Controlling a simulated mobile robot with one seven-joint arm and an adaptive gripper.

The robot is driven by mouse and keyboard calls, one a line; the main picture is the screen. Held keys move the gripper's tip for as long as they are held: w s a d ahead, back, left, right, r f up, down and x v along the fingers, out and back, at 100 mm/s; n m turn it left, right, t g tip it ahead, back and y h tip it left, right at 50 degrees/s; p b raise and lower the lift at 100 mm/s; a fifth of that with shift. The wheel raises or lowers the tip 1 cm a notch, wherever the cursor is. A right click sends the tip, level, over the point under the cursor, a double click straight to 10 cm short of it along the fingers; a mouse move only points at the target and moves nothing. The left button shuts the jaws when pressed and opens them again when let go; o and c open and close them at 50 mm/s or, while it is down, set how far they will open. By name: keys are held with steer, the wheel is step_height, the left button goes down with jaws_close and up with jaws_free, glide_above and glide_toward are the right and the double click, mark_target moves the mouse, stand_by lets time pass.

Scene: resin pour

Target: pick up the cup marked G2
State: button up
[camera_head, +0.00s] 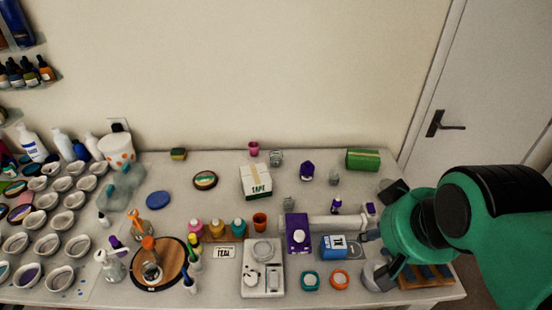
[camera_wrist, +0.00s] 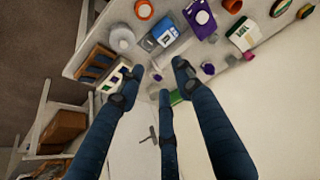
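I cannot read a G2 mark on any cup. A small magenta cup (camera_head: 253,148) stands at the back of the table near the wall. An orange-red cup (camera_head: 260,221) stands near the middle, right of several coloured bottles. Small clear or grey cups (camera_head: 276,157) stand behind the tape box and right of it. My gripper (camera_head: 375,243) is over the right end of the table, well right of these cups. In the wrist view my gripper (camera_wrist: 156,76) has its three dark fingers spread apart, with nothing held between them.
A blue and white box (camera_head: 334,247), a purple box (camera_head: 298,236) and a grey round piece (camera_wrist: 122,39) are near my gripper. A white tape box (camera_head: 256,183) stands mid-table. Many small white bowls (camera_head: 60,221) crowd the left. A green box (camera_head: 363,160) is back right.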

stand_by(0.3)
steer(key=w+a+m+t+y+p, duration=0.1)
steer(key=w+a+m+p, duration=0.3)
steer(key=w, duration=0.6)
steer(key=w+a+m+t+p, duration=0.1)
steer(key=w+a+m, duration=0.1)
steer(key=w+m, duration=0.55)
steer(key=w+a+m+t+y+p, duration=0.15)
steer(key=w+a+m, duration=0.25)
steer(key=w, duration=0.7)
steer(key=w+a+f+m+t+p, duration=0.2)
steer(key=w+a+f+m+p, duration=0.3)
steer(key=w+m, duration=0.35)
steer(key=m+t+p, duration=0.2)
steer(key=m, duration=0.7)
glide_toward(276, 158)
step_height(276, 158, up, 3)
steer(key=s+a, duration=0.2)
steer(key=s, duration=0.1)
steer(key=shift+w, duration=0.1)
steer(key=shift+x, duration=4.2)
steer(key=shift+w, duration=0.1)
